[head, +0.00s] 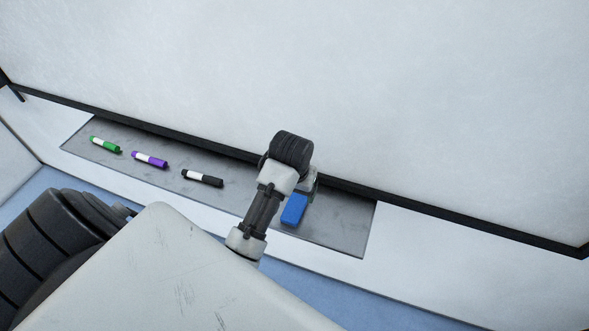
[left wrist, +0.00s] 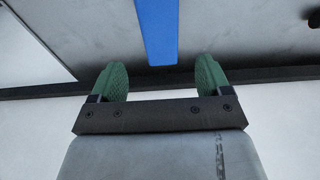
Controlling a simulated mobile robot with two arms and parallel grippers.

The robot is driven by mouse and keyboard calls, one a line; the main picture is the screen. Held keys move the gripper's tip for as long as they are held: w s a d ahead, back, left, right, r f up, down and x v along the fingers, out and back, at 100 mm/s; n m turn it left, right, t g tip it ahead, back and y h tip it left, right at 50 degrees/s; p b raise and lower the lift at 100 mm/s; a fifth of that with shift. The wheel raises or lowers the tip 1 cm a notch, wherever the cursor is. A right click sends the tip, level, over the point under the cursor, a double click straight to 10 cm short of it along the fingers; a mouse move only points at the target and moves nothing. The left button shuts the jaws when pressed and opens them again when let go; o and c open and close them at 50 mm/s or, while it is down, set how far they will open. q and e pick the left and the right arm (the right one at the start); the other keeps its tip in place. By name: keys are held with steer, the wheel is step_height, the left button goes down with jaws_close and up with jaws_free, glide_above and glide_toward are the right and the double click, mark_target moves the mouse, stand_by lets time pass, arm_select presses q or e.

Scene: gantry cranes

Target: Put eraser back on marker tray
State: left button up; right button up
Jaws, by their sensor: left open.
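A blue eraser (head: 294,209) lies over the right part of the grey marker tray (head: 340,228) below the whiteboard and seems to rest on it. In the left wrist view the blue eraser (left wrist: 157,28) is a long bar just beyond my fingertips, lined up with the gap between them. My left gripper (head: 309,184) is beside the eraser's upper end, mostly hidden behind my wrist. In the left wrist view my left gripper (left wrist: 160,74) has its green-padded fingers apart with nothing between them. My right gripper is not in view.
A green marker (head: 105,144), a purple marker (head: 150,159) and a black marker (head: 202,178) lie on the left part of the tray. The whiteboard (head: 400,90) rises behind, with a black lower frame (head: 440,211) close to my wrist.

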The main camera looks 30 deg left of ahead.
arm_select(q)
steer(key=shift+s+d+r, duration=0.1)
steer(key=shift+s+r, duration=0.05)
steer(key=shift+r, duration=0.8)
steer(key=shift+s+r, duration=0.15)
steer(key=shift+r, duration=0.8)
steer(key=s+d+f+m+t, duration=0.1)
steer(key=s+d+f+m, duration=0.15)
steer(key=s, duration=0.65)
steer(key=s+d+f+m+t, duration=0.1)
steer(key=s+d+m, duration=0.15)
steer(key=s, duration=0.65)
step_height(320, 180, down, 33)
steer(key=s+g+b, duration=0.2)
steer(key=b, duration=0.5)
steer(key=s+a+f+b, duration=0.1)
steer(key=s+f+b, duration=0.1)
steer(key=s+f, duration=0.5)
steer(key=s+f+b, duration=0.3)
steer(key=s+f, duration=0.4)
steer(key=f, duration=0.6)
steer(key=shift+s+a+f+g, duration=0.3)
steer(key=shift+s+a+f, duration=0.1)
